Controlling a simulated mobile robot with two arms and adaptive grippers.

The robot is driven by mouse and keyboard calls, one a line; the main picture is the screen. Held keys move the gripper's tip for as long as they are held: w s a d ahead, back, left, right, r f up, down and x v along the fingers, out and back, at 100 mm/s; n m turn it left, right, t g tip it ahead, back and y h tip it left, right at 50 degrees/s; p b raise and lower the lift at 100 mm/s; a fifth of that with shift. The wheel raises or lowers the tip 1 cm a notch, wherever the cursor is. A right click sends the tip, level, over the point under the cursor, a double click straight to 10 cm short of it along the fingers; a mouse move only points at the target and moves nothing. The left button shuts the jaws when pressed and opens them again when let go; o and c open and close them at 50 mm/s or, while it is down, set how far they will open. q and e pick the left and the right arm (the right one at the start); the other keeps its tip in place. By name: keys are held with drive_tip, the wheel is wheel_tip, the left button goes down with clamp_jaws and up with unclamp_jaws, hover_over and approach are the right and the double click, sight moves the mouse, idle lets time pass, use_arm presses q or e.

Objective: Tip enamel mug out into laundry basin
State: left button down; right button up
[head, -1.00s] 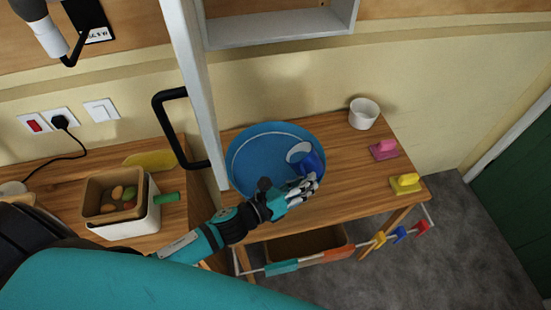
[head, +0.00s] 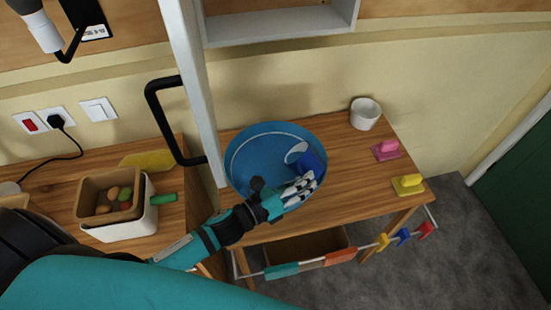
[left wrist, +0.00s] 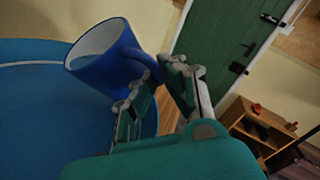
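The enamel mug (head: 309,162), blue outside and white inside, is over the right part of the round blue laundry basin (head: 254,168). It is tilted, its mouth facing left over the basin. My left gripper (head: 304,183) is at the basin's front right rim, its fingers at the mug's lower right side. In the left wrist view the mug (left wrist: 115,70) leans with its mouth to the upper left, and the gripper (left wrist: 160,80) appears closed on its handle side. The mug's contents cannot be made out. My right gripper is not in view.
The basin stands on a wooden table (head: 345,175). A white cup (head: 364,114), a pink item (head: 386,150) and a yellow item (head: 408,185) are to its right. A white post (head: 199,100) with a black handle rises at the left. A shelf (head: 280,25) hangs above.

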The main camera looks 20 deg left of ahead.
sight(290, 166)
use_arm(q)
drive_tip(key=shift+a+r+n+t+h+b, duration=0.2)
drive_tip(key=shift+r+n+t+h+b, duration=0.25)
drive_tip(key=shift+r+n+b, duration=0.3)
idle(0.8)
drive_tip(key=shift+w+a+r+n+t+h+b, duration=0.1)
drive_tip(key=shift+a+r+n+t+h+b, duration=0.2)
drive_tip(key=shift+r+n+t+b, duration=0.35)
drive_tip(key=shift+a+r+n+t+h+b, duration=0.15)
drive_tip(key=shift+a+r+n+b, duration=0.25)
drive_tip(key=shift+n, duration=0.4)
idle(1.0)
drive_tip(key=shift+w+a+r+n+t+b, duration=0.15)
drive_tip(key=shift+a+n+t+b, duration=0.15)
drive_tip(key=shift+a+n, duration=0.25)
drive_tip(key=shift+s+a+r+n+t+b, duration=0.15)
drive_tip(key=shift+a+n+t, duration=0.1)
drive_tip(key=shift+a+n, duration=0.25)
idle(0.4)
drive_tip(key=shift+w+a+r+n+t, duration=0.2)
drive_tip(key=shift+a+n+t, duration=0.2)
drive_tip(key=shift+n, duration=0.15)
idle(0.3)
